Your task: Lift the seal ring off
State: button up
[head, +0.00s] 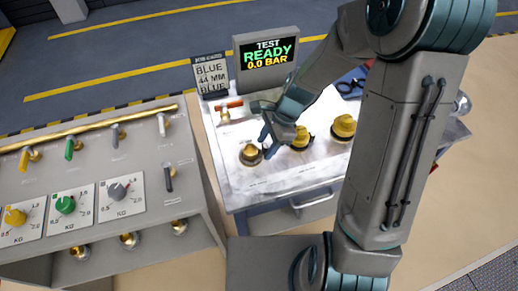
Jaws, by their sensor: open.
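Three brass fittings stand in a row on the light bench top: a left one (250,155), a middle one (301,138) and a right one (344,126). A dark band shows around the base of the left fitting, but I cannot tell whether it is the seal ring. No seal ring can be made out clearly on the others. My gripper (267,146) is open, fingers pointing down, over the bench between the left and middle fittings. I cannot tell whether the fingers touch anything.
A job card (211,76) reads BLUE, 44 MM, BLUE. A display (266,59) reads TEST READY 0.0 BAR. A red-handled brass valve (228,112) lies behind the left fitting. A grey dispensing counter (90,165) with taps and dials stands left. The bench's front strip is clear.

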jog(key=shift+f, duration=0.1)
grip_shut()
dwell(0.3)
